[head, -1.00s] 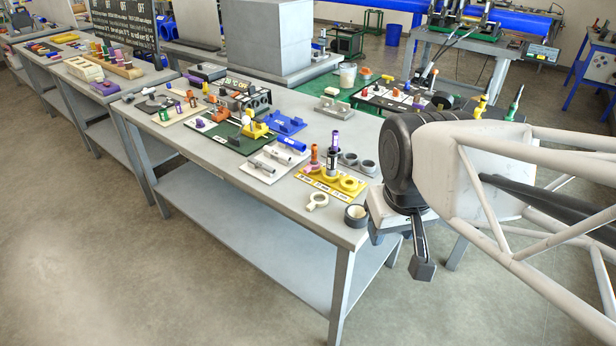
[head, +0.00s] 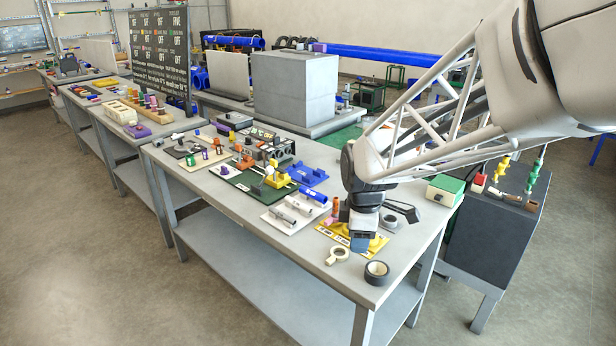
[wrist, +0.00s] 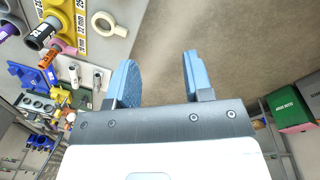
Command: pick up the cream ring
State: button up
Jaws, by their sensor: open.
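The cream ring (head: 331,260), which has a short tab, lies flat on the grey table near its front right edge. It also shows in the wrist view (wrist: 114,29), up and left of my fingers. My gripper (head: 360,243) is above the yellow board, a little right of the ring and apart from it. In the wrist view my gripper (wrist: 159,62) has its two blue fingers wide apart, with only floor showing between them.
A black tape roll (head: 377,281) lies right of the cream ring at the table corner. The yellow board (head: 378,243) with upright pieces is just behind. White boards with grey and blue tubes (head: 300,209) lie to the left. Bare table (head: 300,258) lies in front.

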aim_at(330, 260)
jog(key=w+a+f+n, duration=0.1)
jog(key=w+f+n, duration=0.2)
jog(key=w, duration=0.1)
jog(key=w+a+f+n, duration=0.2)
jog(key=w+f+n, duration=0.2)
jog(key=w+a+f+n+g, duration=0.1)
jog(key=w+f+n, duration=0.3)
jog(key=w, duration=0.1)
jog(key=shift+a+f, duration=0.25)
jog(key=shift+a, duration=0.15)
jog(key=shift+f, duration=0.15)
jog(key=shift+f, duration=1.15)
jog(key=shift+f, duration=0.1)
jog(key=shift+w+d+f, duration=0.1)
jog(key=shift+d+f, duration=0.05)
jog(key=shift+f, duration=1.1)
jog(key=shift+d+f, duration=0.15)
jog(key=shift+f, duration=1.1)
jog(key=shift+c, duration=0.2)
grip_shut()
